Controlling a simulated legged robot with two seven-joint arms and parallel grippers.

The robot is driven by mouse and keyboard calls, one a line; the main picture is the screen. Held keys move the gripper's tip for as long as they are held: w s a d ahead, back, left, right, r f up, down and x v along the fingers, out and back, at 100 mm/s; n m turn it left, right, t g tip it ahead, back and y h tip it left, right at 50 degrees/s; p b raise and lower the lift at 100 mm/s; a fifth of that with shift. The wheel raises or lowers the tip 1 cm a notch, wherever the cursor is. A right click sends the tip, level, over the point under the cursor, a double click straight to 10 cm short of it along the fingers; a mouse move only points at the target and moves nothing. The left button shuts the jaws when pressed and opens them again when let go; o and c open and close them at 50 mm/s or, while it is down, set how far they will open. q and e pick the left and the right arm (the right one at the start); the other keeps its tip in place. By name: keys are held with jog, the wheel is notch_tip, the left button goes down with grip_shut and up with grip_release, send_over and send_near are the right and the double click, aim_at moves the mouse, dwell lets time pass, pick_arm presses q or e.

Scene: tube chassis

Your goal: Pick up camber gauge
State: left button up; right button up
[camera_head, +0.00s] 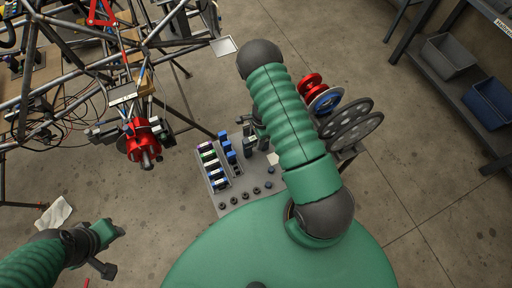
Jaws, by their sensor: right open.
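I cannot make out the camber gauge for certain; several small tools stand on a grey tray-topped cart (222,204) in the middle, partly hidden by my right arm. My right gripper (256,137) is dark and open over the far right part of the cart, partly covered by my green arm. I cannot tell whether it touches anything. My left gripper (112,250) is at the lower left, over bare floor and away from the cart. Its jaws are too unclear to read.
A tube chassis (75,75) with a red hub (142,141) fills the upper left. Red, blue and grey discs (350,128) stand right of my arm. A shelf with grey (449,57) and blue bins (490,101) is at the upper right. A white cloth (54,213) lies on the floor.

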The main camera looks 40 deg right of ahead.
jog(key=shift+d+f, duration=0.1)
jog(key=shift+f, duration=0.05)
jog(key=shift+a, duration=0.2)
jog(key=shift+c, duration=1)
grip_shut()
